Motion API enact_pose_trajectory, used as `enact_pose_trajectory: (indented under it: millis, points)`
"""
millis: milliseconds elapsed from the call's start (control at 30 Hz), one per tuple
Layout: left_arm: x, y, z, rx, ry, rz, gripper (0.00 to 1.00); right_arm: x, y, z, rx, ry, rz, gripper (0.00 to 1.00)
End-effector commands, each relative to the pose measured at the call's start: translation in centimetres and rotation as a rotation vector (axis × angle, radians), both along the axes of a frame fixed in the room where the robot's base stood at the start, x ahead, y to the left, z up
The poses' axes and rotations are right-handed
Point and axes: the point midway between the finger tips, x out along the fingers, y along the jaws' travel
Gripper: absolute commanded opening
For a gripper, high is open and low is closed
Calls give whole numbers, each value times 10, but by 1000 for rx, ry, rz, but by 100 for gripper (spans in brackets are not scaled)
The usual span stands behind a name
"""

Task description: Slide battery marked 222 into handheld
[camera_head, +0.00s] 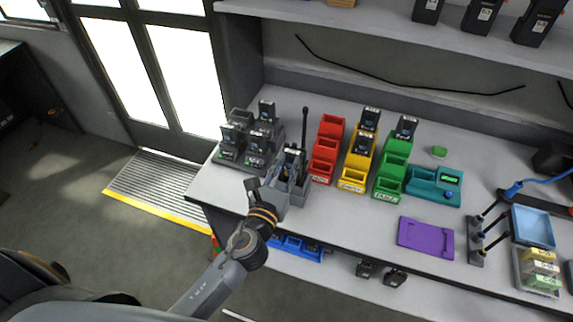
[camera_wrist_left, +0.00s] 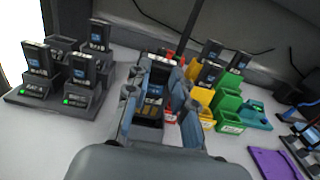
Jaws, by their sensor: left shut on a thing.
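My left gripper (camera_head: 286,178) is at the front of the bench, left of the red bins. It is shut on a dark battery (camera_head: 292,157) with a pale label on top, which also shows between the fingers in the left wrist view (camera_wrist_left: 156,88). The label is too small to read. A grey holder stands around and below the fingers. The handheld's black antenna (camera_head: 304,128) rises just behind the battery, and it also shows in the left wrist view (camera_wrist_left: 190,30). The handheld's body is mostly hidden by the gripper and battery. My right gripper is not in view.
A charger rack (camera_head: 229,157) with several batteries and green lights stands to the left. Red (camera_head: 324,160), yellow (camera_head: 352,184) and green bins (camera_head: 387,188) stand to the right, some holding batteries. A teal tester (camera_head: 422,188) and purple tray (camera_head: 426,236) lie farther right.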

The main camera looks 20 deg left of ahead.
Motion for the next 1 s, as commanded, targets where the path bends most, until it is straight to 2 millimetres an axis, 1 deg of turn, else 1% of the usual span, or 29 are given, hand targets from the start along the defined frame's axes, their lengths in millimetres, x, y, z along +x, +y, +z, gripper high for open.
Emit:
enact_pose_trajectory:
  millis: [100,533,700,1000]
  points:
    - [0,0,-8,0,-1,0,0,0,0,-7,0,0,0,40]
    - [0,0,-25,2,-1,0,0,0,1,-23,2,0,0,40]
    - [0,0,-29,1,-1,0,0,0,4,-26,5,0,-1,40]
    - [0,0,-29,1,-1,0,0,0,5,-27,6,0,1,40]
